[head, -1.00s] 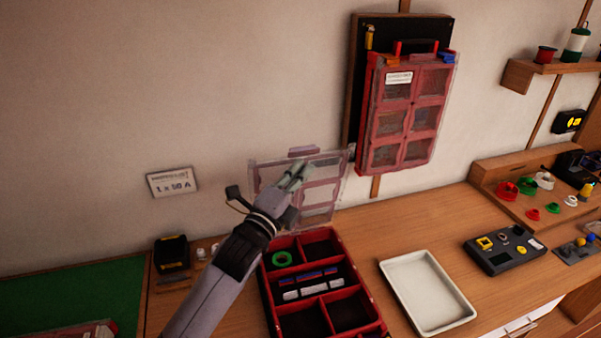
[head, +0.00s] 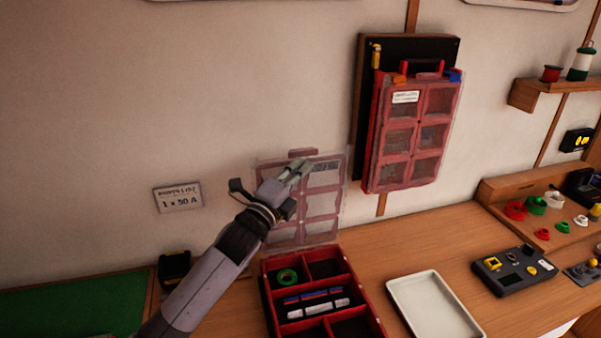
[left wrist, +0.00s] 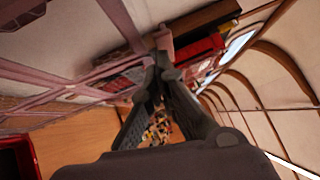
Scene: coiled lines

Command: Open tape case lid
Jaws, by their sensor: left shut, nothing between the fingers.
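The red tape case (head: 264,297) sits on the bench with its clear lid (head: 318,227) standing up, hinged at the back edge. The case holds a green tape roll (head: 287,276) in the far left compartment and several blue, red and white pieces in the middle. My left gripper (head: 300,170) is shut and empty, in front of the upper part of the raised lid. In the left wrist view the shut fingers (left wrist: 157,65) are close to the lid's reddish frame (left wrist: 60,92); whether they touch it I cannot tell. My right gripper is not in view.
A second red case (head: 411,140) hangs on a dark wall board behind. A white tray (head: 433,305) lies right of the open case. A grey device (head: 513,271) and a rack of small rolls (head: 540,205) are further right. A black box (head: 173,268) stands at left.

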